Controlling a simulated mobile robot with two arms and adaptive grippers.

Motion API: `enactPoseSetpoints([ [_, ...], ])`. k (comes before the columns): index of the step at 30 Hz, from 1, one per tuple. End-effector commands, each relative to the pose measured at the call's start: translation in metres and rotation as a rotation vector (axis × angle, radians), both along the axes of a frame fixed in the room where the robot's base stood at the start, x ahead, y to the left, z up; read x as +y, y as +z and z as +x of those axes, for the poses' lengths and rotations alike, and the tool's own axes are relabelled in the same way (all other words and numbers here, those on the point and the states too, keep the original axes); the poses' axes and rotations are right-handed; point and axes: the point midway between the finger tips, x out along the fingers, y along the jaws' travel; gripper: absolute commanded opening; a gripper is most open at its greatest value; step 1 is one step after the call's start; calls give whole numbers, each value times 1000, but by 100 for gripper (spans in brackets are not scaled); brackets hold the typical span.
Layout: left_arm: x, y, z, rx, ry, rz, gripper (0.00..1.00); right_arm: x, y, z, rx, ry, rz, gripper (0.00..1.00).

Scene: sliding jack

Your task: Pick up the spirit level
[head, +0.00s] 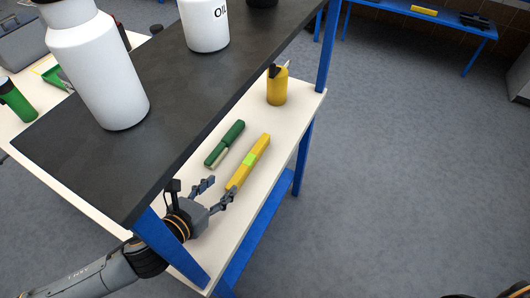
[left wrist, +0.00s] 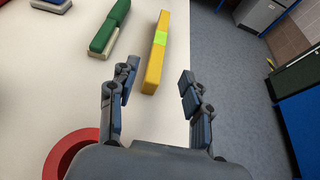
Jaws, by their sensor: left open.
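The spirit level (head: 249,160) is a yellow bar with a bright green vial section, lying on the white lower shelf. It also shows in the left wrist view (left wrist: 155,65), upper middle, running away from me. My left gripper (head: 220,189) is open and empty at the near end of the level. In the left wrist view the open fingers (left wrist: 159,75) point toward it, with the level nearer the left finger. I cannot tell whether they touch.
A green-handled tool (head: 224,145) lies left of the level. A yellow bottle (head: 277,86) stands beyond it. A red round thing (left wrist: 62,150) is near the gripper's base. The dark upper shelf (head: 175,105) overhangs on the left, with a blue post (head: 172,246) near my wrist.

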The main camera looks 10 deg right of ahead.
Motion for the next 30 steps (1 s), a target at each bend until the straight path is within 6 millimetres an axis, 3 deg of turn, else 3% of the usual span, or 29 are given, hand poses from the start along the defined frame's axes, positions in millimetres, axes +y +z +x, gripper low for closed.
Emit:
enactPoseSetpoints([
  [3,0,-1,0,-7,-9,13,49,-7,0,1,-1,-1,-9,84],
  [7,-5,-4,9,-12,-12,14,49,1,1,-4,4,-4,1,84],
  [15,-33,-25,49,-12,-12,14,49,21,2,-16,21,-5,25,84],
  [30,-57,-45,88,-7,-9,13,49,9,6,-10,13,-4,11,84],
])
